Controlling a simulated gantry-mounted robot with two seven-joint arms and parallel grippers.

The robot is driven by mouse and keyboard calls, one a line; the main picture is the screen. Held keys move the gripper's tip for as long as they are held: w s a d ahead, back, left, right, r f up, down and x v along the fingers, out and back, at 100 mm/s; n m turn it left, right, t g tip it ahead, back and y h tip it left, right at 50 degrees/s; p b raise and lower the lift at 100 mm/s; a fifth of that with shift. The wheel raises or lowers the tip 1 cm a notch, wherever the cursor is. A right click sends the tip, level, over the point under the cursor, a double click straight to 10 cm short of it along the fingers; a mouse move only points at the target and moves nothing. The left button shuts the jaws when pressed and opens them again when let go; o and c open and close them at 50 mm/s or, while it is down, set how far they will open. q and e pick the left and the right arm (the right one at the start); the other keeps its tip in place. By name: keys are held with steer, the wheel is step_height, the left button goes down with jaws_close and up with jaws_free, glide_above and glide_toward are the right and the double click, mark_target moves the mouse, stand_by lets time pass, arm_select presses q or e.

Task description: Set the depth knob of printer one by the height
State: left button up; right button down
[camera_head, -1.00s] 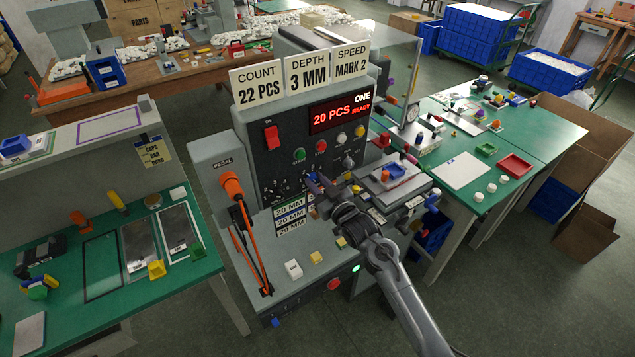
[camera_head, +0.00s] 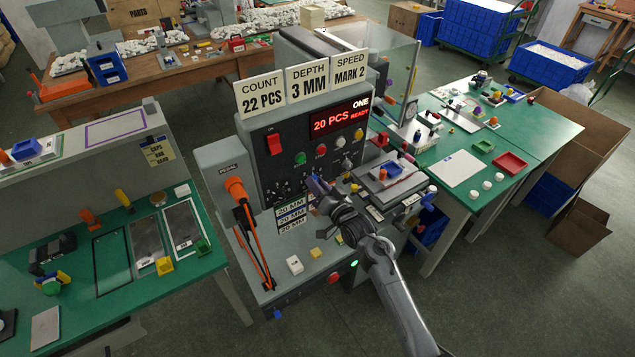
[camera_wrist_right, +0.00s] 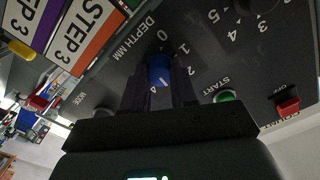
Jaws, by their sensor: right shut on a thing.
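The printer marked ONE has a dark front panel (camera_head: 265,172) with a display (camera_head: 338,117) reading 20 PCS READY. A card (camera_head: 307,78) above it reads DEPTH 3 MM. The blue depth knob (camera_wrist_right: 159,69) shows in the right wrist view, below a DEPTH MM scale with 0, 1 and 2 legible. My right gripper (camera_head: 318,186) is at the lower panel; in the wrist view its dark fingers (camera_wrist_right: 160,85) are shut on the knob from both sides. The knob's exact setting is hard to read. My left gripper is out of view.
Cards for COUNT 22 PCS (camera_head: 262,97) and SPEED MARK 2 (camera_head: 349,72) flank the depth card. Plates marked 20 MM (camera_head: 291,211) sit left of my gripper. An orange pedal handle (camera_head: 236,188) stands farther left. A green START button (camera_wrist_right: 226,96) is beside the fingers.

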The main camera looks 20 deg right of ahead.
steer(key=shift+m, duration=0.3)
steer(key=c, duration=0.9)
jaws_free()
steer(key=shift+s, duration=0.15)
steer(key=p+v, duration=0.1)
steer(key=v, duration=0.9)
steer(key=shift+s+d, duration=0.1)
steer(key=shift+s, duration=0.15)
